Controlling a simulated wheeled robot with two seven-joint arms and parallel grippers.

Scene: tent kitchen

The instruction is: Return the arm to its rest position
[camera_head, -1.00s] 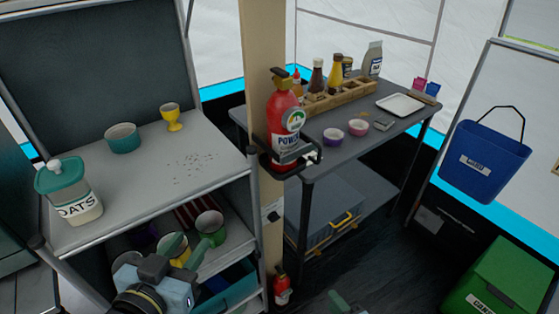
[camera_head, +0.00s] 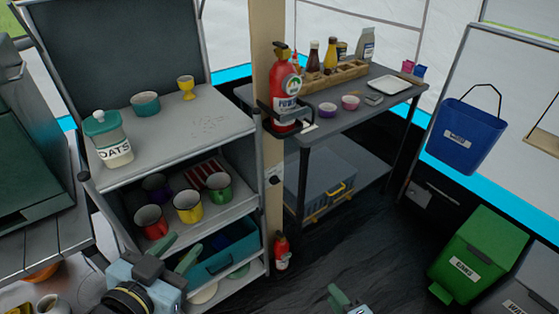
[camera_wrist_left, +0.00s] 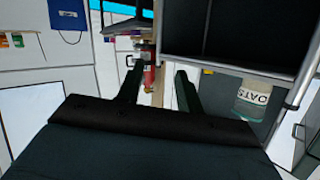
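My left gripper (camera_head: 186,243) is low in the head view, in front of the shelf unit's lower part. Its green fingers are apart. In the left wrist view the open fingers (camera_wrist_left: 158,66) have nothing held between them; only distant background shows there. My right gripper (camera_head: 340,296) just enters at the bottom edge of the head view. One green finger shows clearly, and most of the gripper is cut off, so its opening cannot be judged.
The shelf unit (camera_head: 200,140) holds an oats jar (camera_head: 108,140), a teal bowl (camera_head: 145,103), a yellow egg cup (camera_head: 186,87) and several mugs (camera_head: 188,206). Dark floor (camera_head: 350,245) between is clear.

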